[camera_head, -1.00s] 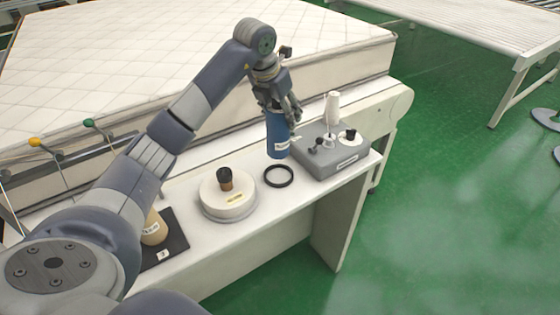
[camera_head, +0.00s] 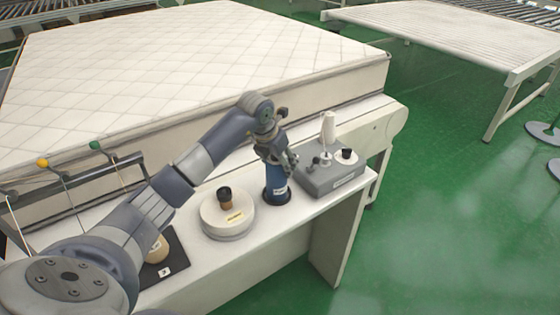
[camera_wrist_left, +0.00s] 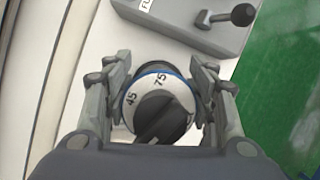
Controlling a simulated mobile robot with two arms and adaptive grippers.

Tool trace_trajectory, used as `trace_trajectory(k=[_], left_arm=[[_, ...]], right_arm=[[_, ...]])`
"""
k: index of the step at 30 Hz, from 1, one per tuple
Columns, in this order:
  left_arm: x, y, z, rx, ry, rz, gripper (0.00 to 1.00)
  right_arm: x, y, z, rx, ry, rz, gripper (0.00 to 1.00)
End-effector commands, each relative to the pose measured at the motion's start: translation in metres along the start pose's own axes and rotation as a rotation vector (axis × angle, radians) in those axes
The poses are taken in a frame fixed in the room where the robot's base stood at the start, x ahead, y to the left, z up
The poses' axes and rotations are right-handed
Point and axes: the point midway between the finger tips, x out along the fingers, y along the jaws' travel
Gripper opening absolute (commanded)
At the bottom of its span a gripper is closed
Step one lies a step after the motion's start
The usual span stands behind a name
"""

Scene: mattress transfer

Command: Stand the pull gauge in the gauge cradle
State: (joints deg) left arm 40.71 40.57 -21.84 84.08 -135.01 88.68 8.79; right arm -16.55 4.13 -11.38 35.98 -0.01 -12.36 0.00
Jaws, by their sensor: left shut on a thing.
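The pull gauge (camera_head: 275,182) is an upright blue cylinder with a white label, at the right part of the white table. In the left wrist view its top is a white dial (camera_wrist_left: 140,92) marked 45 and 75, with a black knob and a blue rim. My left gripper (camera_head: 279,158) is shut on its upper part; its fingers flank the dial in the left wrist view (camera_wrist_left: 160,98). The black ring (camera_head: 288,200), which looks like the gauge cradle, surrounds the gauge's foot. Whether the foot rests fully on the bottom is hidden. My right gripper is out of view.
A grey box (camera_head: 335,181) with small levers and a white cone stands close right of the gauge. A round cream device (camera_head: 228,219) with a dark knob stands left. A tan object (camera_head: 158,250) is on a black mat (camera_head: 172,265). The mattress (camera_head: 200,60) lies behind.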

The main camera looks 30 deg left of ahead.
Motion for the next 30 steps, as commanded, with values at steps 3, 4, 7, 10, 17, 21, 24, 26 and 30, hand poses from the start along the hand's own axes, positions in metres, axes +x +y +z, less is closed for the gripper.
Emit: trace_trajectory(k=[3, 4, 7, 10, 17, 21, 24, 26, 30], left_arm=[[-0.001, 0.000, 0.001, 0.000, -0.003, 0.000, 0.07], [0.000, 0.000, 0.001, 0.000, -0.003, 0.000, 0.07], [0.001, 0.000, -0.001, 0.000, 0.001, 0.000, 0.72], [0.001, 0.000, -0.001, 0.000, 0.001, 0.000, 0.72], [0.000, 0.000, 0.000, 0.000, 0.001, 0.000, 0.72], [-0.008, 0.001, 0.001, -0.001, -0.002, 0.001, 0.72], [-0.024, 0.001, 0.001, 0.001, -0.004, 0.003, 0.72], [-0.036, 0.002, 0.000, 0.001, -0.004, 0.003, 0.72], [-0.067, 0.001, 0.001, 0.001, -0.005, 0.003, 0.72]], right_arm=[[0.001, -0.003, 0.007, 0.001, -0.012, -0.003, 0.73], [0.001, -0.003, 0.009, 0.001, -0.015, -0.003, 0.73], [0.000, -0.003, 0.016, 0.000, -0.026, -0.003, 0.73], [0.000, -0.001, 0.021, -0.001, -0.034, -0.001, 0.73], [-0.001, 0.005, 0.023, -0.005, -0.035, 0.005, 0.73], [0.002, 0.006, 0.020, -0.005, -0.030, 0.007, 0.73], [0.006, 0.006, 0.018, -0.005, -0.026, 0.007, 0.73], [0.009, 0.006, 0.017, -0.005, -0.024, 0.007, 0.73], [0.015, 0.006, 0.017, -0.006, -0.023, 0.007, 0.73]])
